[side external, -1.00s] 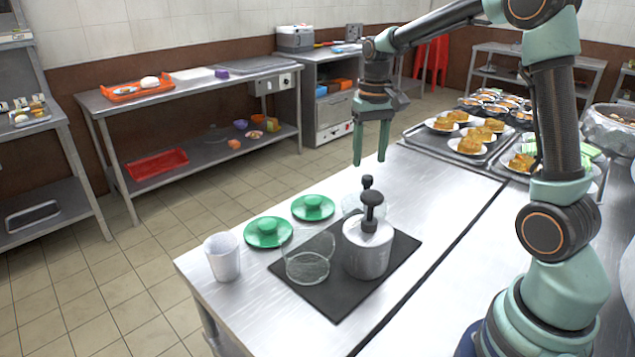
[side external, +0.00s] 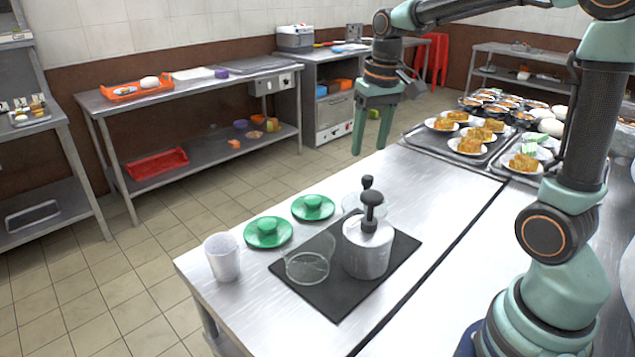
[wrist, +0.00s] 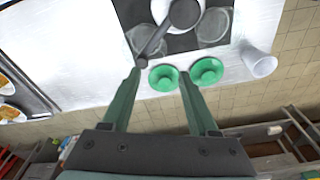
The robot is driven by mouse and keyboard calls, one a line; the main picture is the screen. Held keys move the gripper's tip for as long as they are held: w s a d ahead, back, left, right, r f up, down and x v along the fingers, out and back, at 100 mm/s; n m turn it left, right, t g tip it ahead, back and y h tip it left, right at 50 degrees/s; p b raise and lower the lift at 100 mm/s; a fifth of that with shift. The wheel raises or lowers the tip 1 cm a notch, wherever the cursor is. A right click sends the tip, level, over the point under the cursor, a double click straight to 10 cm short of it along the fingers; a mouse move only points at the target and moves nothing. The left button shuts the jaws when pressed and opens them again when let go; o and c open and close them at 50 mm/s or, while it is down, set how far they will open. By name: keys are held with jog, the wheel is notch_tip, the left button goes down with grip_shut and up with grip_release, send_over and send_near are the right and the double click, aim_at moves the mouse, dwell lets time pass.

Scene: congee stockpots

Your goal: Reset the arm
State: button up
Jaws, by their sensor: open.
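My gripper (side external: 370,150) is open and empty, raised above the far side of the steel table, with its fingers pointing down. In the wrist view its fingers (wrist: 160,73) are spread apart with nothing between them. A clear glass container (side external: 307,267) stands on the mat left of the canister. Another clear container is partly hidden behind the canister. Two green lids (side external: 268,232) (side external: 313,207) lie beside the mat.
A white cup (side external: 222,258) stands near the table's left edge. Trays with plates of golden food (side external: 468,146) and several small bowls (side external: 497,97) are at the right. A shelf table (side external: 190,85) stands across the tiled floor. The tabletop below my gripper is clear.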

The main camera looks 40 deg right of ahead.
jog(key=s+a+n+t, duration=0.3)
jog(key=s+a+t, duration=0.1)
jog(key=s+a, duration=0.4)
jog(key=shift+s+a+r+n, duration=0.25)
jog(key=shift+s+a+n, duration=0.1)
jog(key=shift+s, duration=0.3)
